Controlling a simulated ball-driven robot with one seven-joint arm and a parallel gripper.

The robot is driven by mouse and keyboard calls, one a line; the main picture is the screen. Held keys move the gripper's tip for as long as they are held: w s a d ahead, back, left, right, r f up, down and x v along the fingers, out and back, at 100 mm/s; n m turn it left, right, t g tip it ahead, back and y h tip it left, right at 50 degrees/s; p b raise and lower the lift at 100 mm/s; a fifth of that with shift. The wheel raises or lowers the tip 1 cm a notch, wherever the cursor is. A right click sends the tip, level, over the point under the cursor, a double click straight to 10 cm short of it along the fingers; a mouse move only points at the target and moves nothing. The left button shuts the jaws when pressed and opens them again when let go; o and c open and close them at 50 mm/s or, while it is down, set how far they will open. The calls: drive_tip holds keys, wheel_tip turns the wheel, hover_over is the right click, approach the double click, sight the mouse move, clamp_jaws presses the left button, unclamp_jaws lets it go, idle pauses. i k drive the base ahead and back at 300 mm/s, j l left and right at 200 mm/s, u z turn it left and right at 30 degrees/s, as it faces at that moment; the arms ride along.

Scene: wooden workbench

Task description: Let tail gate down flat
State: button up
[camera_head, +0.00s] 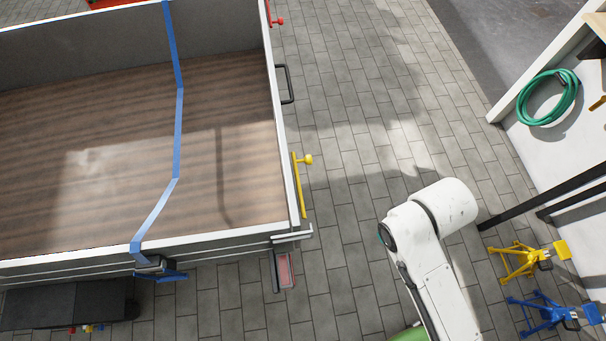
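The tail gate (283,130) is the pale-edged panel at the right end of a trailer with a wooden bed (90,150). It stands upright, seen mostly edge-on from above. A black handle (289,84) sticks out from its outer face. A yellow lever with a round knob (301,183) lies along the near end of the gate, and a red lever with a knob (274,20) is at the far end. My white arm shows at the lower right, apart from the gate. My gripper is not in view.
A blue strap (179,130) crosses the trailer bed and hangs over the near side wall. Yellow (522,261) and blue (546,313) stands and a green hose (548,97) are at the right. The paving (365,120) right of the gate is clear.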

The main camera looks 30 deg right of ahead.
sight(293, 199)
drive_tip(key=k+l+u, duration=0.1)
drive_tip(key=l, duration=0.3)
drive_tip(key=k+l+u, duration=0.1)
drive_tip(key=l, duration=0.3)
drive_tip(key=k+l+u, duration=0.1)
drive_tip(key=k+l, duration=0.2)
drive_tip(key=k+l+u, duration=0.1)
drive_tip(key=l, duration=0.35)
drive_tip(key=i+l+z, duration=0.15)
drive_tip(key=i, duration=0.45)
drive_tip(key=i+l+z, duration=0.2)
drive_tip(key=i, duration=0.35)
